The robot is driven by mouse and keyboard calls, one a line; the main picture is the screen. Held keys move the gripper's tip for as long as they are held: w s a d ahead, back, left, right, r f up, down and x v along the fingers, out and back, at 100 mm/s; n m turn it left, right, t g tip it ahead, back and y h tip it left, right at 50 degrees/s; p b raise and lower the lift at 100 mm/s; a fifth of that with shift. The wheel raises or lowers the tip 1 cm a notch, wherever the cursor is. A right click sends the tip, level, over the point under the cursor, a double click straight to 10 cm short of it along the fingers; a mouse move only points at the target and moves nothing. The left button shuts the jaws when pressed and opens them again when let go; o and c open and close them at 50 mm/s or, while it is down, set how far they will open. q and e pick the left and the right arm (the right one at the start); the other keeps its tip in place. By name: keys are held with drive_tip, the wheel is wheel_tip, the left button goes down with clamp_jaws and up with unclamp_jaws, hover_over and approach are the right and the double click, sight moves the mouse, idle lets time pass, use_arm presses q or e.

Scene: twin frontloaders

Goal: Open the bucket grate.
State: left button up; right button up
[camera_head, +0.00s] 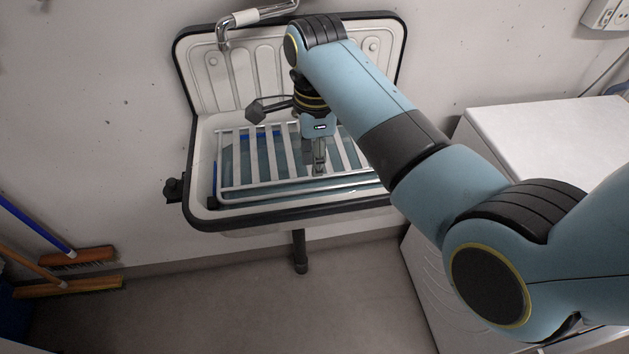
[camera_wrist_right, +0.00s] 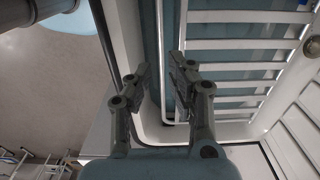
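The bucket grate (camera_head: 268,186), a white frame with several parallel bars, lies flat over the basin of the wall sink (camera_head: 205,140). In the right wrist view the grate (camera_wrist_right: 245,44) shows on the right, with its outer rail beside my gripper's fingers. My right gripper (camera_head: 319,166) points down at the front part of the grate. In the wrist view my right gripper (camera_wrist_right: 160,66) has its two fingers apart, with nothing visibly clamped between them. I cannot tell whether a finger touches the rail. My left gripper is not in view.
A chrome tap (camera_head: 224,32) hangs above the sink's back panel. A white appliance (camera_head: 545,130) stands to the right. Brooms (camera_head: 75,257) lean at the left. The floor (camera_head: 220,300) in front of the sink is clear.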

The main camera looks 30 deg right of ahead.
sight(315, 189)
wheel_tip(315, 189, down, 7)
drive_tip(key=shift+r, duration=0.1)
drive_tip(key=shift+c, duration=0.3)
clamp_jaws()
